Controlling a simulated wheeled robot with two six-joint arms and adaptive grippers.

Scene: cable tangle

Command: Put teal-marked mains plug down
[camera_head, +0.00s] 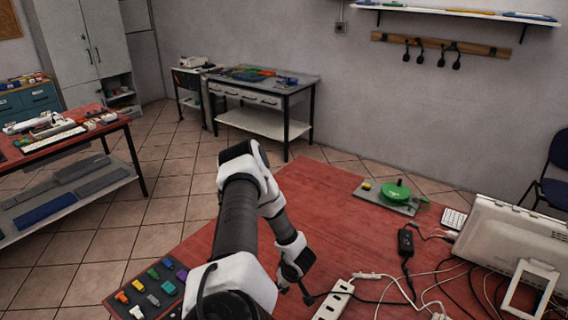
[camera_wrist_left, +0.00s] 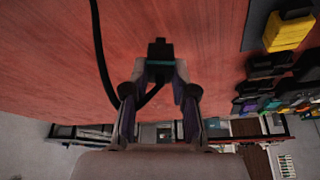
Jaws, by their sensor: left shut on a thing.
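The mains plug (camera_wrist_left: 160,50) is dark, with a thin teal band near its base, in the left wrist view. My left gripper (camera_wrist_left: 160,92) is shut on it, one finger on each side. A black cable (camera_wrist_left: 98,45) runs beside the left finger and curves in between the fingers. In the head view my left gripper (camera_head: 294,272) is low over the red table (camera_head: 325,215), left of a white power strip (camera_head: 335,301). The plug is too small and dark to make out there. I cannot tell whether it touches the table. My right gripper is not in view.
White and black cables tangle at right, by a monitor (camera_head: 512,245) and a black adapter (camera_head: 405,242). A green reel (camera_head: 395,191) sits on a grey plate behind. A dark tray of coloured pieces (camera_head: 147,290) lies at the front left. The table's middle is clear.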

